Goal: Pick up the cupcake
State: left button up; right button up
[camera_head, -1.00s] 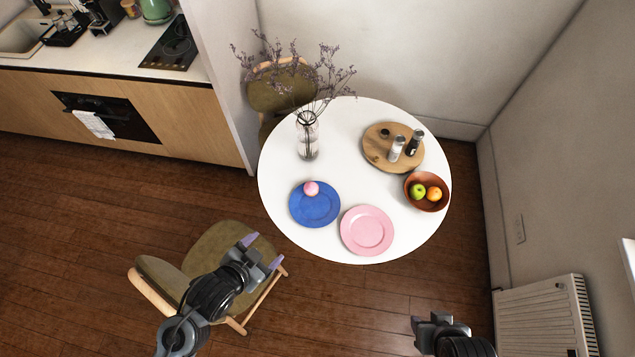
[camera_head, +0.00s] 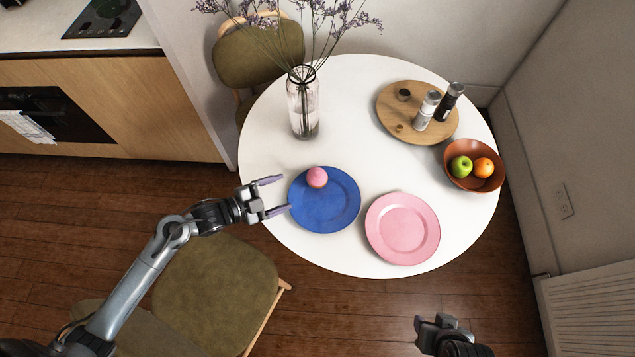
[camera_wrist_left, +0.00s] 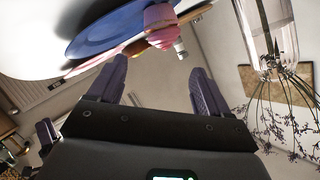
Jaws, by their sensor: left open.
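The pink cupcake (camera_head: 317,177) sits on the upper part of the blue plate (camera_head: 325,207), which lies on the round white table. My left gripper (camera_head: 278,195) is open and empty at the left of the blue plate, its fingers pointing toward the plate and cupcake. In the left wrist view the cupcake (camera_wrist_left: 161,22) shows ahead of the two parted purple fingers (camera_wrist_left: 155,85), apart from them, with the blue plate (camera_wrist_left: 110,30) beside it. My right gripper (camera_head: 440,325) is at the bottom right, away from the table; its jaws are not clear.
A pink plate (camera_head: 403,229) lies right of the blue one. A glass vase (camera_head: 303,105) with dried flowers stands behind the cupcake. A wooden board (camera_head: 390,108) with shakers and a fruit bowl (camera_head: 459,181) are farther right. A chair (camera_head: 215,300) stands below my left arm.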

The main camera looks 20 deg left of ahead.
aim_at(311, 181)
pick_arm(q)
jog(key=shift+w+d+f+b, duration=0.15)
jog(key=shift+w+f+b, duration=0.1)
jog(key=shift+f+b, duration=0.5)
jog(key=b+x, duration=0.2)
jog(key=x, duration=0.2)
jog(key=shift+w+b, duration=0.2)
jog(key=shift+b, duration=0.2)
jog(key=shift+w+d+f+b, duration=0.2)
jog(key=shift+w+d+b, duration=0.2)
jog(key=shift+w, duration=0.15)
jog(key=b+x, duration=0.3)
jog(key=x, duration=0.1)
jog(key=shift+b, duration=0.35)
jog(key=shift+w+d+f, duration=0.1)
jog(key=shift+w+d, duration=0.2)
jog(key=shift+w, duration=0.1)
pick_arm(e)
notch_tip(311, 181, down, 10)
jog(key=shift+d+f, duration=0.15)
jog(key=shift+s, duration=0.1)
pick_arm(q)
jog(key=c, duration=0.4)
